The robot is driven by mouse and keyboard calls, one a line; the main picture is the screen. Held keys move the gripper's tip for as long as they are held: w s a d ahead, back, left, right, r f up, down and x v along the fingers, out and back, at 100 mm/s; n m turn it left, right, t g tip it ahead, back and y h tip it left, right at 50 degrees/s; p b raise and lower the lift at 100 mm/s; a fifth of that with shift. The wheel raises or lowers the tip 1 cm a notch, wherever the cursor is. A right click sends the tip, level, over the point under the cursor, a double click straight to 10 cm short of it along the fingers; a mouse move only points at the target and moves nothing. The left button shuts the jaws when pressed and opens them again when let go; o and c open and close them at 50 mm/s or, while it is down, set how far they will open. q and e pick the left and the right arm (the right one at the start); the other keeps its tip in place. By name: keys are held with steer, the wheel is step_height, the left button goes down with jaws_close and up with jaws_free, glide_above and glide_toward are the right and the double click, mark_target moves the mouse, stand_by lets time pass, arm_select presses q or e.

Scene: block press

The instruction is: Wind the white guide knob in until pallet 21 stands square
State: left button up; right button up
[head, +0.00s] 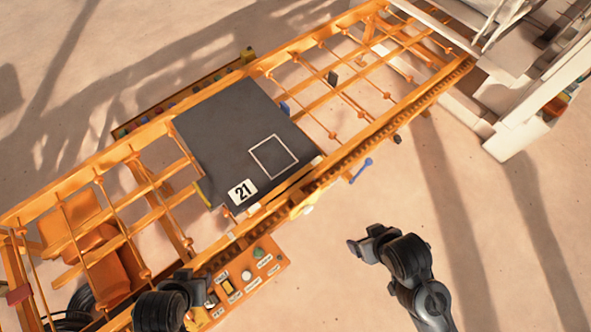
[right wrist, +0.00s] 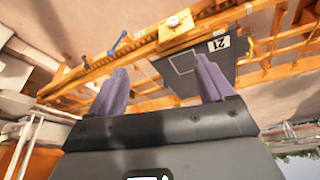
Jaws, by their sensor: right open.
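Pallet 21 (head: 225,130) is a dark grey slab with a white outlined square and a "21" label, lying on the orange conveyor. The white guide knob (head: 308,210) shows small at the conveyor's near rail, below the pallet. In the right wrist view the knob (right wrist: 172,21) sits on a yellow plate.
The control panel (head: 257,268) with buttons is on the near side of the conveyor. A blue handle (head: 361,170) sticks out from the near rail, right of the knob. A white machine (head: 515,120) stands at the right. The floor around my right gripper is clear.

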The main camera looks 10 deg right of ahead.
steer(key=w+a+t+y, duration=0.1)
steer(key=w+a+t, duration=0.1)
steer(key=w+t, duration=0.45)
steer(key=w+a+f+t+y+b, duration=0.3)
steer(key=w+f+b, duration=0.3)
steer(key=f+b, duration=0.35)
steer(key=n+t+y+b, duration=0.2)
steer(key=n+y+b, duration=0.4)
steer(key=b, duration=2.8)
glide_toward(307, 209)
steer(key=s+d+f, duration=0.2)
arm_select(q)
step_height(307, 209, down, 44)
steer(key=shift+a+f+b, duration=0.1)
steer(key=shift+a+b, duration=0.05)
steer(key=shift+b, duration=0.2)
step_height(307, 209, down, 2)
steer(key=shift+f+b, duration=0.2)
steer(key=shift+b, duration=1.05)
arm_select(e)
steer(key=x, duration=1.1)
steer(key=shift+f+h, duration=0.15)
steer(key=shift+h, duration=0.15)
steer(key=shift+d, duration=0.1)
